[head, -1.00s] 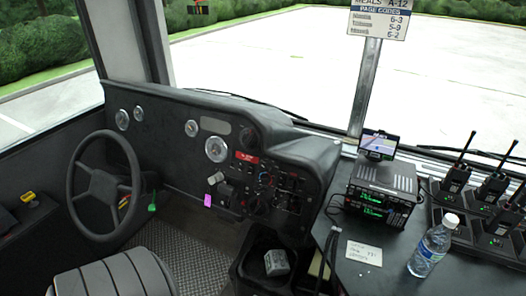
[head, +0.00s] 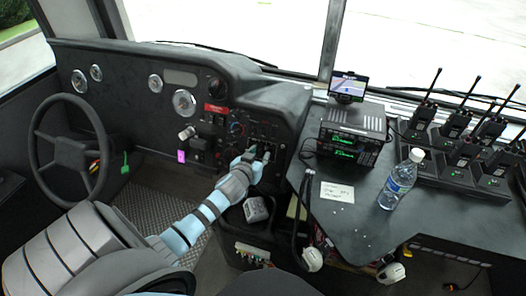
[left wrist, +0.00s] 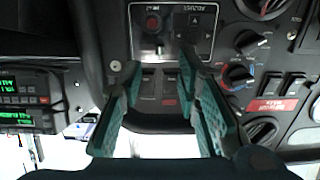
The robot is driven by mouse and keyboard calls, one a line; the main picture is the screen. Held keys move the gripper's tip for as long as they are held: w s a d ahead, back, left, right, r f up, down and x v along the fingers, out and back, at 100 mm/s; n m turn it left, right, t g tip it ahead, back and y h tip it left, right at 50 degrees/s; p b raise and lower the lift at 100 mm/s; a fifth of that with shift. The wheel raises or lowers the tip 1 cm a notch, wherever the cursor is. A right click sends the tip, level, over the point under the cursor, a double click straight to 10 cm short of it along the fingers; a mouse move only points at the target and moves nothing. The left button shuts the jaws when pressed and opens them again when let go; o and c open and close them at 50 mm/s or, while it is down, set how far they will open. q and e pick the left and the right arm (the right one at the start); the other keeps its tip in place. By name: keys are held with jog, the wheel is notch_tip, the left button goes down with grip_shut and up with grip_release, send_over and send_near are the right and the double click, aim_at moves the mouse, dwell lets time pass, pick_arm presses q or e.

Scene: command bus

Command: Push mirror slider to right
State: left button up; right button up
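The mirror control panel (left wrist: 175,40) appears upside down in the left wrist view, with a red button, an arrow pad and upside-down labels. A small pale stub (left wrist: 160,49) between the labels looks like the mirror slider. My left gripper (left wrist: 160,64) is open, its two green-lined fingers on either side of the stub's line. It holds nothing, and I cannot tell if a finger touches the stub. In the head view my left gripper (head: 258,158) is at the lower right of the dashboard (head: 130,110) and hides the slider. My right gripper is not in view.
Knobs (left wrist: 238,76) and rocker switches lie close beside the fingers. A radio unit (head: 352,132), a screen (head: 347,86), a water bottle (head: 400,180) and several walkie-talkies (head: 455,122) stand on the right counter (head: 370,225). The steering wheel (head: 38,145) is at the left.

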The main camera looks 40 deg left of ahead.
aim_at(265, 148)
pick_arm(q)
jog(key=b+x, duration=0.1)
jog(key=x, duration=0.4)
jog(key=shift+c, duration=0.4)
grip_shut()
jog(key=shift+d, duration=0.1)
